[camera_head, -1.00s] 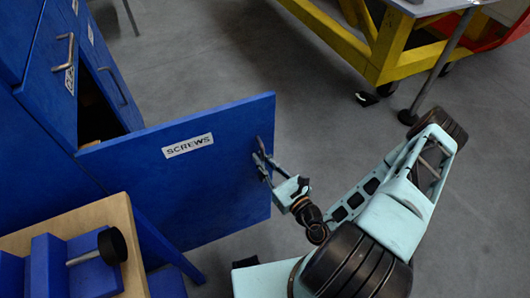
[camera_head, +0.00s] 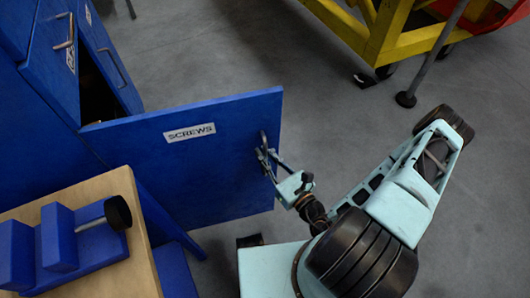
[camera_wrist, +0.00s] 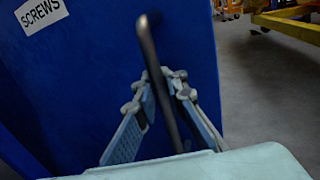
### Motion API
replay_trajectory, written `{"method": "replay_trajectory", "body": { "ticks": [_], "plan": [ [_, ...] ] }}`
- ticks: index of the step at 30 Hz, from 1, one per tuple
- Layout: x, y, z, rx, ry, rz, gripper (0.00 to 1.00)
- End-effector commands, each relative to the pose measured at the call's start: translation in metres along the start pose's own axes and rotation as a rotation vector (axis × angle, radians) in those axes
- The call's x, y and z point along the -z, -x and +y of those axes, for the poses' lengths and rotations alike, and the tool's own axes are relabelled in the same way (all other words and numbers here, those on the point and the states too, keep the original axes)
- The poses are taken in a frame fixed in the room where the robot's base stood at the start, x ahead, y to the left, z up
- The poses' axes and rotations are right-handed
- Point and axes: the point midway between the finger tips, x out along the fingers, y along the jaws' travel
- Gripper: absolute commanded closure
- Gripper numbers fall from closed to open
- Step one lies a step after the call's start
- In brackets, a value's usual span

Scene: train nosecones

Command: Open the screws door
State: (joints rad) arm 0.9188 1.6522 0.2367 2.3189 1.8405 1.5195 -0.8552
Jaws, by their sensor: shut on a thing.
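The blue door (camera_head: 215,170) with the white "SCREWS" label (camera_head: 189,132) stands swung wide out from the blue cabinet (camera_head: 45,130). The cabinet's dark opening (camera_head: 98,100) shows behind the door's hinge side. My gripper (camera_head: 266,160) is at the door's outer edge, shut on the metal door handle (camera_head: 264,141). In the wrist view the fingers (camera_wrist: 166,88) close around the handle bar (camera_wrist: 160,75), with the blue door face (camera_wrist: 90,85) behind and the label (camera_wrist: 40,12) at top left.
A wooden bench (camera_head: 100,192) with a blue vise-like block (camera_head: 68,240) stands at the lower left, close to the door. A yellow frame (camera_head: 385,35) on wheels is at the top right. Grey floor (camera_head: 230,55) is open beyond the door.

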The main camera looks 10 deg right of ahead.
Motion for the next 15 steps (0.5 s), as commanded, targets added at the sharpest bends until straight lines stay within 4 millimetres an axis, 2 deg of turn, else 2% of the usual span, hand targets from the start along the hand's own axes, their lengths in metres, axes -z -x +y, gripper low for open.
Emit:
{"method": "replay_trajectory", "body": {
  "ticks": [2, 3, 7, 15],
  "plan": [
    [0.0007, 0.0003, -0.0028, 0.006, 0.003, 0.001, 1.00],
    [0.0007, 0.0003, -0.0029, 0.006, 0.003, 0.001, 0.89],
    [0.0006, 0.0002, -0.0024, 0.005, 0.002, 0.001, 0.74],
    [0.0003, 0.0003, -0.0013, 0.003, 0.001, 0.000, 0.73]
  ]
}}
